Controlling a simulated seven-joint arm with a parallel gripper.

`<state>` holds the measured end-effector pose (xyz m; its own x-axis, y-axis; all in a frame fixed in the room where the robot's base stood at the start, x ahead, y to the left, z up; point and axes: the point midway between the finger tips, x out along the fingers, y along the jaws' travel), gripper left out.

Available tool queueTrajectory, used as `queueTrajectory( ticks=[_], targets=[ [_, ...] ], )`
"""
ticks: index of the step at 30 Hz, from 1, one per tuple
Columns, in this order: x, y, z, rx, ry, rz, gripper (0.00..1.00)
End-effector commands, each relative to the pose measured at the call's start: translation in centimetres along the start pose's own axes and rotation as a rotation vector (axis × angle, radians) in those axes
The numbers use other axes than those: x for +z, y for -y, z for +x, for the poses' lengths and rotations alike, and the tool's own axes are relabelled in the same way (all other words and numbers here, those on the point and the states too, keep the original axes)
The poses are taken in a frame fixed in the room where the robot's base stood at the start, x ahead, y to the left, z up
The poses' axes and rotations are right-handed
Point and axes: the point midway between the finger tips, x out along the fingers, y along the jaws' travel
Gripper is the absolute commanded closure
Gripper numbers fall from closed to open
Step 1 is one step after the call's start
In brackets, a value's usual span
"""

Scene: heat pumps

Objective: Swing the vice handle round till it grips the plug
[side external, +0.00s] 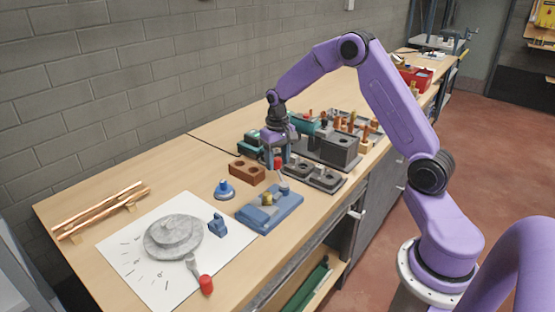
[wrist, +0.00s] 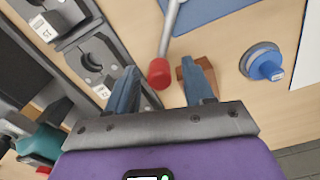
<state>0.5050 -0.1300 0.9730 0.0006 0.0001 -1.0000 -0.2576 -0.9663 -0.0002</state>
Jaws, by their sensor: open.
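The blue vice (side external: 258,217) lies on the bench, with a small brass-coloured piece on it that looks like the plug (side external: 267,199). Its grey handle (side external: 283,185) rises toward a red knob (side external: 278,163). In the wrist view the handle (wrist: 173,28) runs down from the blue vice (wrist: 207,8) to the red knob (wrist: 159,73). My gripper (side external: 275,156) is low over the bench, beyond the vice. In the wrist view my gripper (wrist: 158,72) is open, with the knob between its two fingers and apart from both. The plug is not visible there.
A brown block with holes (side external: 251,171) stands close by, partly behind a finger in the wrist view. A blue round piece (side external: 224,190) stands left of the vice. Grey clamp blocks (side external: 318,178) stand at right. A grey disc (side external: 172,238) sits on white paper.

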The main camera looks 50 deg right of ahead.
Motion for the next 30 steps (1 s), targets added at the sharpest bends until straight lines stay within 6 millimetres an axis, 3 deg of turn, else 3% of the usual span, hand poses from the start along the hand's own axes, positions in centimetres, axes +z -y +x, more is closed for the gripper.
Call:
queueTrajectory(
  ticks=[8,11,13,14,23,30],
  targets=[
    [0.0,0.0,0.2,0.000,0.001,0.001,0.48],
    [0.0,0.0,0.2,0.000,0.001,0.001,0.74],
    [0.0,0.0,0.2,0.000,0.001,0.001,0.97],
    [0.0,0.0,0.2,0.000,0.000,0.001,1.00],
    [0.1,-0.2,0.1,0.000,0.000,0.021,1.00],
    [0.5,-1.0,0.1,-0.001,0.000,0.133,1.00]
  ],
)
